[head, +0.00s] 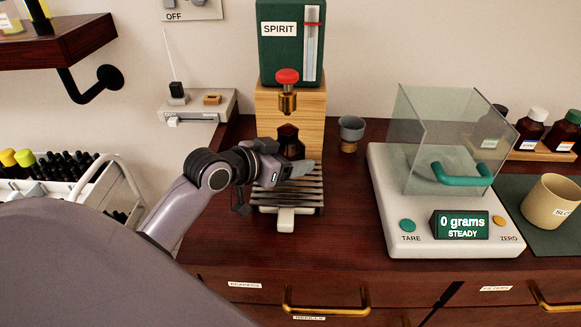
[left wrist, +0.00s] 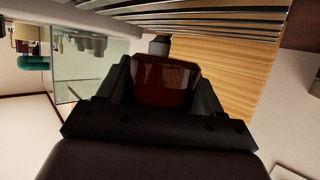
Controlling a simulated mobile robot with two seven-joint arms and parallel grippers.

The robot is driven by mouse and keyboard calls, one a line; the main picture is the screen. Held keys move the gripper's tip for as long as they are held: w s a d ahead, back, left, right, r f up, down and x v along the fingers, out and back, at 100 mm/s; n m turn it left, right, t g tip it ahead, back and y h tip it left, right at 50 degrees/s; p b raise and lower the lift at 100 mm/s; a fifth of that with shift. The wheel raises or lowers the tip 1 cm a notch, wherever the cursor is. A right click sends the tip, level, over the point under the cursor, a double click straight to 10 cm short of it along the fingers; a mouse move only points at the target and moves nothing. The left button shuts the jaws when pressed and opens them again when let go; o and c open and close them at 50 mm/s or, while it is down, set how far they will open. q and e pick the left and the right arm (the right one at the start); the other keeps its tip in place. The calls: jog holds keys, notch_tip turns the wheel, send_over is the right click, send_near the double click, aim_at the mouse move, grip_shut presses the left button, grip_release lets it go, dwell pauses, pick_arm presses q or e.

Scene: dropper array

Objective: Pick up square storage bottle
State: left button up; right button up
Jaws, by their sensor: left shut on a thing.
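A dark brown glass bottle (head: 288,135), which looks like the square storage bottle, stands out just above and behind my left gripper (head: 297,168). It is beneath the brass tap with the red knob, over the slatted rack. In the left wrist view the reddish-brown bottle (left wrist: 165,80) fills the space between the two dark fingers of my left gripper (left wrist: 163,95), which are shut on it. Its lower part is hidden by the gripper in the head view, so I cannot tell whether it touches the slats. My right gripper is not in view.
The green SPIRIT dispenser (head: 279,55) stands on a wooden block (head: 312,110) behind the slatted rack (head: 300,200). A small grey cup (head: 351,130) is to the right. The scale (head: 380,170) with a clear shield reads 0 grams. A beige mug (head: 549,203) stands far right.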

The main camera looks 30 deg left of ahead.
pick_arm(q)
jog(key=s+a, duration=0.1)
jog(key=s, duration=0.3)
jog(key=s+a+b, duration=0.1)
jog(key=s, duration=0.3)
jog(key=s+a+b, duration=0.1)
jog(key=s, duration=0.4)
jog(key=shift+r, duration=0.2)
jog(key=s, duration=0.1)
jog(key=s+p, duration=0.1)
jog(key=shift+s+a+r, duration=0.15)
jog(key=shift+s+a, duration=0.2)
jog(key=shift+s+a+p, duration=0.2)
jog(key=shift+s+p, duration=0.25)
jog(key=shift+s, duration=0.5)
